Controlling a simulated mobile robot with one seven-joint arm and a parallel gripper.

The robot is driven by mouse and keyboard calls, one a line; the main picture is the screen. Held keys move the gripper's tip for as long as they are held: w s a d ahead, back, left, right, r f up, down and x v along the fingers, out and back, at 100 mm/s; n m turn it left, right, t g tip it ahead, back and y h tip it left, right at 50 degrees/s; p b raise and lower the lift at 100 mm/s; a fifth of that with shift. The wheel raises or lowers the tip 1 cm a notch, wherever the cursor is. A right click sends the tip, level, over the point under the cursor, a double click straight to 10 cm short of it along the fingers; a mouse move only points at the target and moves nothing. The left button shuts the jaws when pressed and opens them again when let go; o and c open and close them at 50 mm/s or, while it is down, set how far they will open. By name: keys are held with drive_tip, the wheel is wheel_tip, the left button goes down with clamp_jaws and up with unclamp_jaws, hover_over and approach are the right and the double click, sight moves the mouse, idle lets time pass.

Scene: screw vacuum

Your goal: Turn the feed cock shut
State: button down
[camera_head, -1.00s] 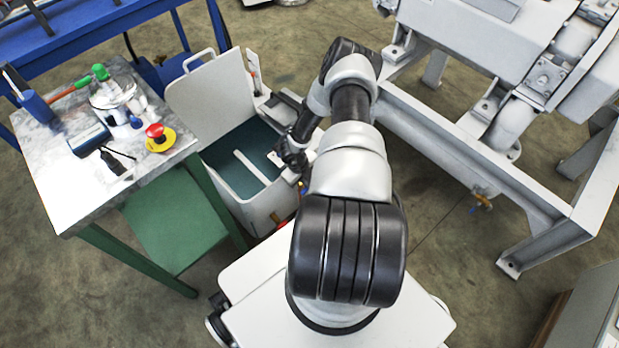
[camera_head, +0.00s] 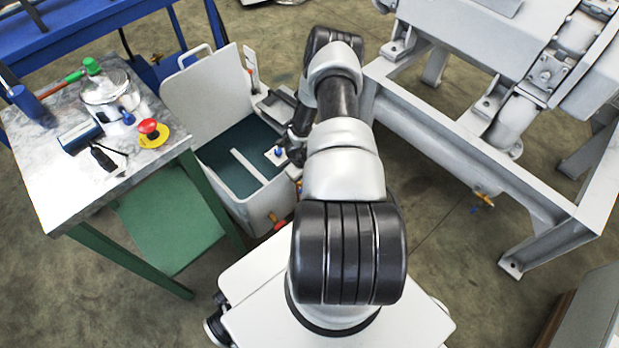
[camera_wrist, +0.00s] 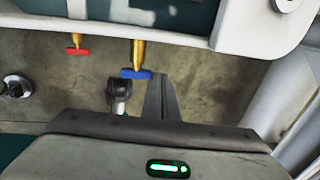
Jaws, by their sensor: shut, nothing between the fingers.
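Two brass cocks hang in the wrist view below the pale edge of a tank (camera_wrist: 235,40). One has a blue T-handle (camera_wrist: 136,73); the other, further left, has a red T-handle (camera_wrist: 77,51). No label shows which is the feed cock. My gripper (camera_wrist: 161,78) is shut and empty, its tips just right of the blue handle. Whether they touch it I cannot tell. In the head view the red handle (camera_head: 280,225) shows low on the front of the open tank (camera_head: 243,212). My arm hides the gripper's fingers there.
A large grey machine frame (camera_head: 450,160) stands right, with another brass cock (camera_head: 484,198) beneath. Floor between is clear.

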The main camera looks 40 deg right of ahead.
drive_tip(key=shift+r, duration=0.1)
idle(0.4)
drive_tip(key=shift+r+p, duration=0.55)
drive_tip(key=shift+r, duration=0.2)
